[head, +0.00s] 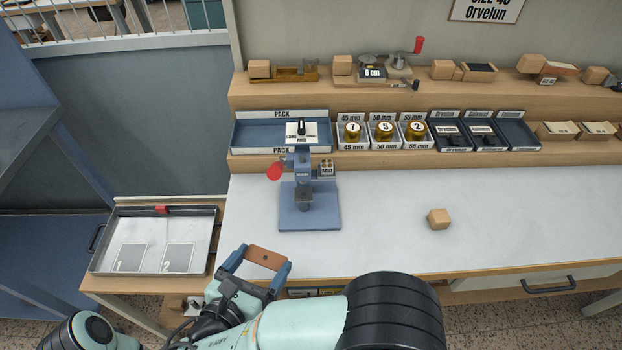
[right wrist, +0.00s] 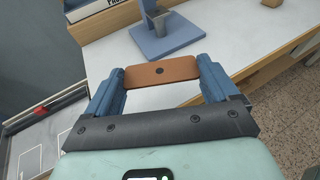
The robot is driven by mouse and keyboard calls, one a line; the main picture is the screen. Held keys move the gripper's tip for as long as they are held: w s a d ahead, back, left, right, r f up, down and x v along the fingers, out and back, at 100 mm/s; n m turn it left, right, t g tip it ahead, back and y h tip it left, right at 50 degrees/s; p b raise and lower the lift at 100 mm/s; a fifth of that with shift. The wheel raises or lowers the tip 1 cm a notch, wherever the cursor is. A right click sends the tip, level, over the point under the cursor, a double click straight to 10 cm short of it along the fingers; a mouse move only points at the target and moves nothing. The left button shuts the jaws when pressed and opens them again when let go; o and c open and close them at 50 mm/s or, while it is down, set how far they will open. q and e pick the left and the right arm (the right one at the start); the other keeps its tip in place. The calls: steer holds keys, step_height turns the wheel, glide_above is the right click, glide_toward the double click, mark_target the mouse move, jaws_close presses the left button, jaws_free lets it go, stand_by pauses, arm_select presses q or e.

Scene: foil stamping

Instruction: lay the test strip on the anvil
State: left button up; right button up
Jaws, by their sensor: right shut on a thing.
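The strip is in front of the press, near the bench's front edge, and apart from the anvil. In the right wrist view the press base (right wrist: 153,46) lies beyond the strip. My left gripper is out of sight.
A red knob (head: 274,172) sticks out left of the press. A wooden block (head: 438,219) lies to its right. A tray (head: 209,226) with two numbered spots stands at left. Shelves with boxes line the back. The bench around the press is clear.

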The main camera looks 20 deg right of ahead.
steer(key=shift+w+d, duration=0.4)
steer(key=shift+w, duration=0.05)
glide_toward(306, 190)
steer(key=x, duration=0.3)
steer(key=shift+r+b, duration=0.25)
steer(key=shift+b, duration=0.05)
steer(key=x, duration=0.4)
steer(key=shift+w+r, duration=0.15)
steer(key=shift+r, duration=0.2)
steer(key=shift+f+b, duration=0.3)
steer(key=shift+f, duration=0.2)
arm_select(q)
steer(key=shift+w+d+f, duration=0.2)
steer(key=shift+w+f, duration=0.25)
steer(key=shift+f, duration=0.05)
arm_select(e)
steer(key=shift+f, duration=0.1)
